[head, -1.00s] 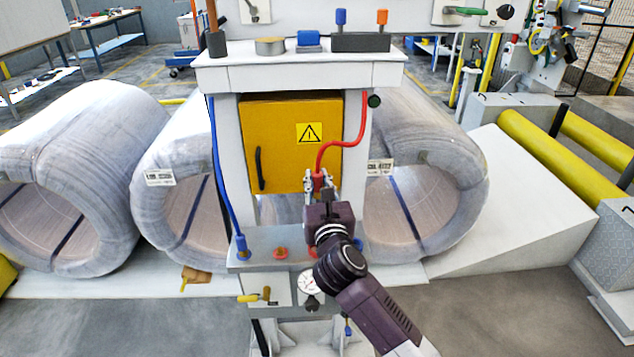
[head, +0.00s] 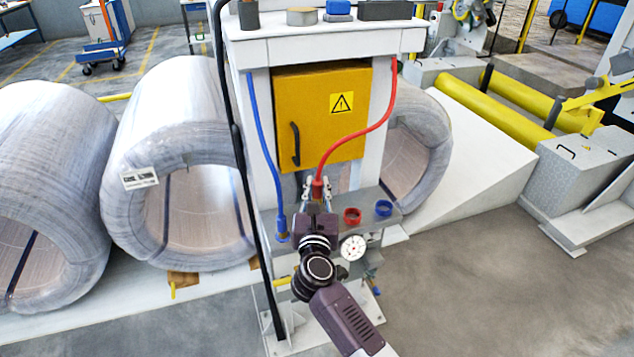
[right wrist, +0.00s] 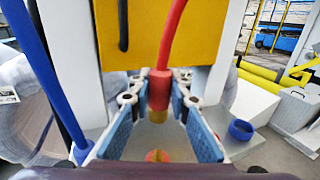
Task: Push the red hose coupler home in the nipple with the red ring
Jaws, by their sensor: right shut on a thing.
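The red hose coupler (head: 317,188) hangs upright on the end of the red hose (head: 345,139). My right gripper (head: 317,196) is shut on it, in front of the yellow cabinet. In the right wrist view the coupler (right wrist: 160,86), with a brass-coloured lower end, is between the blue-padded fingers. A brass-coloured nipple with red around it (right wrist: 157,156) shows below, apart from the coupler in that picture. In the head view my gripper hides that spot. My left gripper is not in view.
A red ring-shaped fitting (head: 352,215) and a blue one (head: 383,207) sit on the grey ledge to the right. The blue hose (head: 265,150) runs down to the ledge at left. A gauge (head: 353,247) is below. Large wrapped coils (head: 180,150) stand behind.

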